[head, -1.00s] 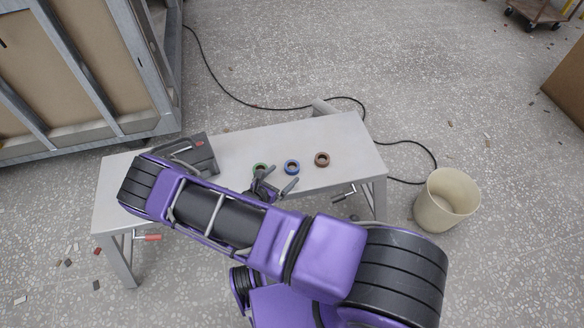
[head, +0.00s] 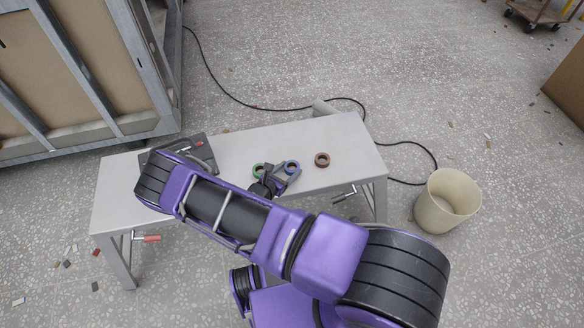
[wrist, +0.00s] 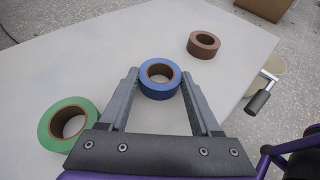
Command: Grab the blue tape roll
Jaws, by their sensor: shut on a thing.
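The blue tape roll (head: 292,165) is on the workbench, between the green and brown rolls. In the wrist view the blue roll (wrist: 160,80) lies flat between my fingertips, its brown core facing up. My gripper (head: 283,170) is at the roll from the near side. In the wrist view my gripper (wrist: 160,76) is shut on the blue roll, one finger against each side. The roll appears still at the bench surface; any gap under it cannot be seen.
A green tape roll (wrist: 67,124) lies close to the left finger. A brown tape roll (head: 322,159) lies to the right, clear of the gripper. A dark toolbox (head: 190,152) stands on the bench (head: 340,135), left of the rolls. A beige bin (head: 447,202) stands on the floor at right.

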